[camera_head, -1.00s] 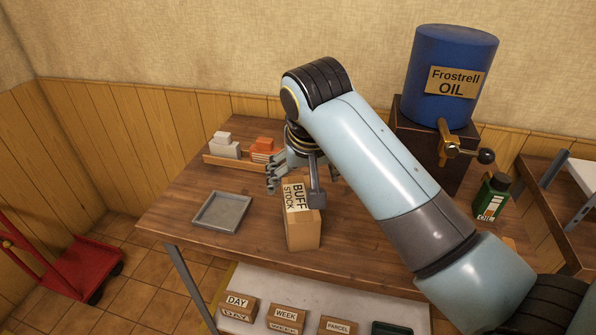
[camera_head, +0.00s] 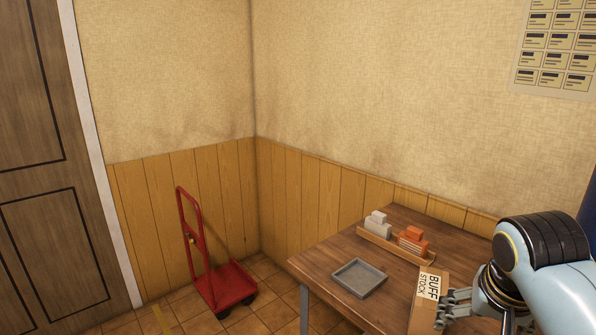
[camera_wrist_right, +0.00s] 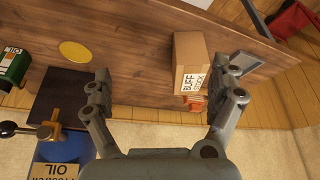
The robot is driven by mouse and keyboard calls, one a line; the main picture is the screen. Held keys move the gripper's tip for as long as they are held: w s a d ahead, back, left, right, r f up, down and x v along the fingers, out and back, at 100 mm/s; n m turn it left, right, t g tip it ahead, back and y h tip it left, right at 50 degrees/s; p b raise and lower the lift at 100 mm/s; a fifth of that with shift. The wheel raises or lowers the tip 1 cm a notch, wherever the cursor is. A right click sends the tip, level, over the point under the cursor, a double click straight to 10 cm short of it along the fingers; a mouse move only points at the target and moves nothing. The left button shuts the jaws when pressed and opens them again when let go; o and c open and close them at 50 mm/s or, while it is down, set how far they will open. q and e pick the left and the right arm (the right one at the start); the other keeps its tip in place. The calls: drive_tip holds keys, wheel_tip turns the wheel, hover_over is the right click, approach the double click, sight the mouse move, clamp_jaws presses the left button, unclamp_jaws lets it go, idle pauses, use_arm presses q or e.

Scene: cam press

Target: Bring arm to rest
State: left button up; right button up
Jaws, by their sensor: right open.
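My right arm comes in from the right edge of the head view. Its gripper (camera_head: 450,308) is beside the buff stock box (camera_head: 427,294), overlapping its right side in the picture. In the right wrist view the gripper (camera_wrist_right: 165,93) has its two fingers spread wide with nothing held between them. The cardboard box (camera_wrist_right: 189,58) shows beyond the fingers, standing on the table nearer the right-hand finger. Its lower part is cut off in the head view. My left gripper is not in view.
The wooden table (camera_head: 335,257) carries a grey tray (camera_head: 360,278) and a rack with white and orange blocks (camera_head: 412,240). A red hand truck (camera_head: 222,285) stands left of it.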

drive_tip(key=s+d+f+n+g+b, duration=0.1)
drive_tip(key=s+f+b, duration=0.45)
drive_tip(key=f, duration=0.75)
drive_tip(key=s+f+g+b, duration=0.2)
drive_tip(key=s+f+b, duration=0.35)
drive_tip(key=f, duration=0.75)
drive_tip(key=s+d+f+n+g+b, duration=0.1)
drive_tip(key=s+f+b, duration=0.2)
drive_tip(key=s+f, duration=0.75)
drive_tip(key=s+f+n+y+b, duration=0.1)
drive_tip(key=s+f+n+b, duration=0.2)
drive_tip(key=s+f, duration=2)
wheel_tip(320, 180, down, 3)
drive_tip(key=b, duration=0.4)
drive_tip(key=shift+s+d+b, duration=0.25)
drive_tip(key=shift+d+b, duration=0.05)
drive_tip(key=shift+d, duration=0.05)
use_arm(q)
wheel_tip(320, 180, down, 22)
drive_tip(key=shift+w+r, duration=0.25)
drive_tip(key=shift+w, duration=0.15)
use_arm(e)
drive_tip(key=shift+w+n+t, duration=0.4)
drive_tip(key=shift+w, duration=0.4)
